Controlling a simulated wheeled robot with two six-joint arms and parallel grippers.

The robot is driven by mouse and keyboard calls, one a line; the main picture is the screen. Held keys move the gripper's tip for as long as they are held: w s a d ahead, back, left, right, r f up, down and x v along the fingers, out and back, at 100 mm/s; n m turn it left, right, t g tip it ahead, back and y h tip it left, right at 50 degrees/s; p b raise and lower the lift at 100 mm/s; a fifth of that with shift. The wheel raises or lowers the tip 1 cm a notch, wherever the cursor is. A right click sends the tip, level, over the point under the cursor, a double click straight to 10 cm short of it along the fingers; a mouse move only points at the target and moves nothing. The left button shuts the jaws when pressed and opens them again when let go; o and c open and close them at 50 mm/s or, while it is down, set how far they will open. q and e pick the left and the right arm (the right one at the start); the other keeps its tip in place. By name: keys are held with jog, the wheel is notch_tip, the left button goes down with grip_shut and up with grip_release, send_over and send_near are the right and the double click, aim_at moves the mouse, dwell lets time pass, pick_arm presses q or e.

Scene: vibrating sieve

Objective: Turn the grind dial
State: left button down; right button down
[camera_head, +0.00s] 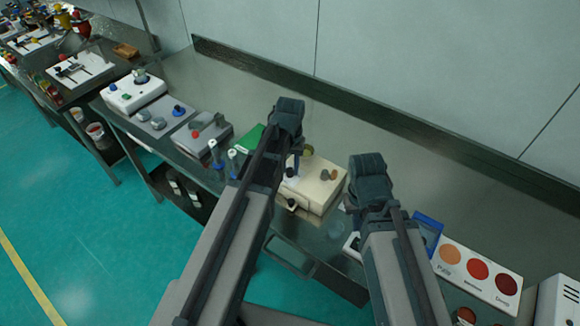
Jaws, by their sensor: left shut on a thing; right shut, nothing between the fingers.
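A cream box-shaped machine (318,192) stands on the dark bench near the middle of the view. A small dark dial (291,172) is at the left of its top, and small grey and brown knobs (328,175) are at the right. No readable label shows which is the grind dial. My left gripper (294,163) points down over the left of the machine, shut on what looks like the dark dial; its own arm partly hides the contact. My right gripper (352,205) is shut and empty, just right of the machine; its fingertips are hard to make out.
A white card with coloured circles (500,276) and a blue-edged tray (428,230) lie at the right. Grey and white devices with knobs (158,118) and blue-topped tools (214,150) stand at the left. A raised ledge (400,122) runs along the bench's back; bench behind the machine is clear.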

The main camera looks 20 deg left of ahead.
aim_at(290, 170)
pick_arm(q)
jog(key=shift+m, duration=0.6)
jog(key=c, duration=0.6)
grip_release()
jog(key=shift+r, duration=0.1)
notch_tip(290, 170, up, 14)
jog(key=p, duration=1.4)
pick_arm(e)
notch_tip(290, 170, up, 14)
pick_arm(q)
jog(key=shift+f, duration=0.2)
pick_arm(e)
jog(key=shift+f, duration=0.15)
